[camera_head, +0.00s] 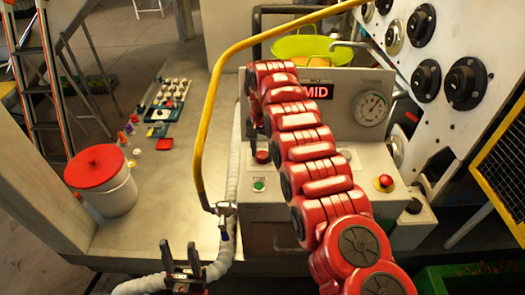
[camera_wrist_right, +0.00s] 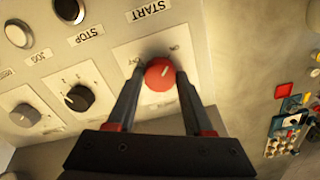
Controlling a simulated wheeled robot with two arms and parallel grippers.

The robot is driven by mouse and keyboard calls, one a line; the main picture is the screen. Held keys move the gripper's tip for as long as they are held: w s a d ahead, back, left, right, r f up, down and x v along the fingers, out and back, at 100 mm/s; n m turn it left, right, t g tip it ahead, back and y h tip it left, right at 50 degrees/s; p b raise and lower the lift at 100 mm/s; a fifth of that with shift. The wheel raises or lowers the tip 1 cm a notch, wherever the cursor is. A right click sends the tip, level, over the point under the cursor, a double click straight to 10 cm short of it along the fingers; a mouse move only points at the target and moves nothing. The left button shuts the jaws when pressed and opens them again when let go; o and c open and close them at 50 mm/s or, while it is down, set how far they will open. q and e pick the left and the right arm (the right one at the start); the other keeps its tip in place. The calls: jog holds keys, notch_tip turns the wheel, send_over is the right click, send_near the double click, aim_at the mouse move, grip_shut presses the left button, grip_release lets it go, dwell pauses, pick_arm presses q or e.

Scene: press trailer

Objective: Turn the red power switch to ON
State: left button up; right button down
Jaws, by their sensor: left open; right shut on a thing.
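The red power switch (camera_wrist_right: 160,73) is a round red knob with a white pointer line, on a pale plate in the right wrist view. In the head view my red right arm covers much of the control box, and I cannot make out that gripper clearly. My left gripper (camera_head: 181,255) is open and empty, low in the head view, in front of the grey bench.
START and STOP labels, a black selector (camera_wrist_right: 80,98) and other controls sit near the switch. The box carries a red "MID" display (camera_head: 318,92), gauge (camera_head: 371,107) and red mushroom button (camera_head: 385,181). A yellow bar (camera_head: 215,90) and white red-lidded bucket (camera_head: 105,185) stand left.

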jog(key=shift+c, duration=1.5)
grip_release()
jog(key=shift+r, duration=0.1)
